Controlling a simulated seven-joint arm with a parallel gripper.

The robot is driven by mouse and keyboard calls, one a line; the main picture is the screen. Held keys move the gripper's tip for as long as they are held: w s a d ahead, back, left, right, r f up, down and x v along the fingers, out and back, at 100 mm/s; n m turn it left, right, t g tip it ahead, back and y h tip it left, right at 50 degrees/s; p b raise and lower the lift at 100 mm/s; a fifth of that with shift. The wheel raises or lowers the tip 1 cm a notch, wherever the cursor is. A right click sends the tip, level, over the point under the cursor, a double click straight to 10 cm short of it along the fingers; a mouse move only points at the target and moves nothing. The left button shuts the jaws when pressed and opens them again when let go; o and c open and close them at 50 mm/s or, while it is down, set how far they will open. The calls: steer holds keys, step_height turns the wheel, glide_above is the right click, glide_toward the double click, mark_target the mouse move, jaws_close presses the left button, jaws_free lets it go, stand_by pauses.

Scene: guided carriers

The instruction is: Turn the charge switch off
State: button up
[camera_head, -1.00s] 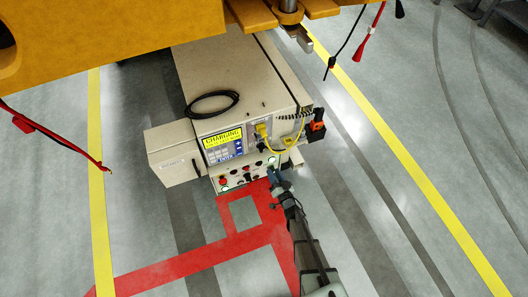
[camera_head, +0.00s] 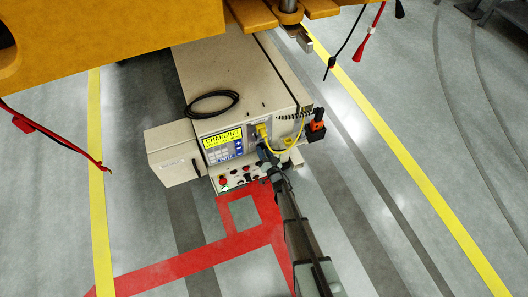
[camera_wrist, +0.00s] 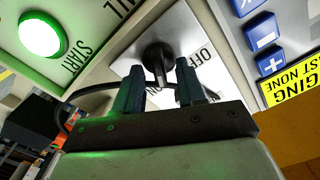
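The charge switch is a black rotary knob (camera_wrist: 157,58) on a pale plate marked OFF, seen in the wrist view. The plate's other markings are mostly hidden. My gripper (camera_wrist: 158,68) is open, with one finger on each side of the knob in the picture and gaps showing between. I cannot tell whether the fingertips reach past the knob's handle. In the head view, my gripper (camera_head: 267,160) is at the front of the beige charger cabinet (camera_head: 240,72) and covers the switch. The yellow CHARGING sign (camera_head: 222,138) is on the cabinet's front.
A lit green START button (camera_wrist: 42,38) is near the switch; blue keys (camera_wrist: 264,32) lie on the other side. A yellow cable (camera_head: 284,143) and an orange-black connector (camera_head: 316,126) are on the cabinet's right. Orange structure (camera_head: 110,35) overhangs it.

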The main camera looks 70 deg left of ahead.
steer(key=shift+a, duration=0.1)
steer(key=shift+c, duration=0.3)
jaws_close()
stand_by(0.4)
steer(key=n, duration=1.1)
steer(key=shift+s+n, duration=0.25)
steer(key=shift+n, duration=0.15)
stand_by(0.4)
steer(key=shift+o, duration=0.3)
jaws_free()
